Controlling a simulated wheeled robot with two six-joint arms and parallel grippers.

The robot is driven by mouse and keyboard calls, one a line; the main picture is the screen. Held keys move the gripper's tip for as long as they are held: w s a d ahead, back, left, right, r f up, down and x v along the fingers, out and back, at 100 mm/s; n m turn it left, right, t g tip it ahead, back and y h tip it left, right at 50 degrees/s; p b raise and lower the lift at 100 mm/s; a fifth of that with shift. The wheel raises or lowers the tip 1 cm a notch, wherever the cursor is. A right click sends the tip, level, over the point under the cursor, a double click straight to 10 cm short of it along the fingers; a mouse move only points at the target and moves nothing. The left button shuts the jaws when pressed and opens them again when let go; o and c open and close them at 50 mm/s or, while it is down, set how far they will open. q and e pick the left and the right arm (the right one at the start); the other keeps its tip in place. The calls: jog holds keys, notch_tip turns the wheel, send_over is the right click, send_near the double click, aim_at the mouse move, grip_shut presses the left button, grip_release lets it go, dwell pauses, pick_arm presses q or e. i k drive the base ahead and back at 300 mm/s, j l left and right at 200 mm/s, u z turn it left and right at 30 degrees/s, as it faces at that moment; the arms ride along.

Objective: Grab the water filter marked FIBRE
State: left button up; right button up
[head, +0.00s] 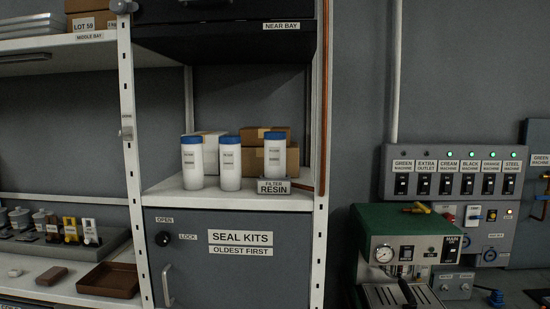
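Three upright white cylindrical filters with blue caps stand on a white shelf (165,186) in the head view: a left one (192,170), a middle one (230,172) and a right one (275,168). Each has a small printed label too small to read, so I cannot tell which, if any, is marked FIBRE. A sign reading FILTER RESIN (273,186) stands at the shelf's front edge, below the right filter. Neither of my grippers is in view.
Cardboard boxes (292,160) stand behind the filters. A grey SEAL KITS cabinet (200,270) is below, with a dark NEAR BAY unit (220,35) above. White posts (128,130) flank the bay. A green coffee machine (405,225) stands right, below a switch panel (455,178).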

aim_at(274, 142)
jog(key=i+l, duration=0.15)
jog(key=l, duration=0.25)
jog(key=i+l, duration=0.2)
jog(key=l, duration=0.15)
jog(key=i+l, duration=0.15)
jog(key=l, duration=0.25)
jog(key=i+l, duration=0.2)
jog(key=l, duration=0.2)
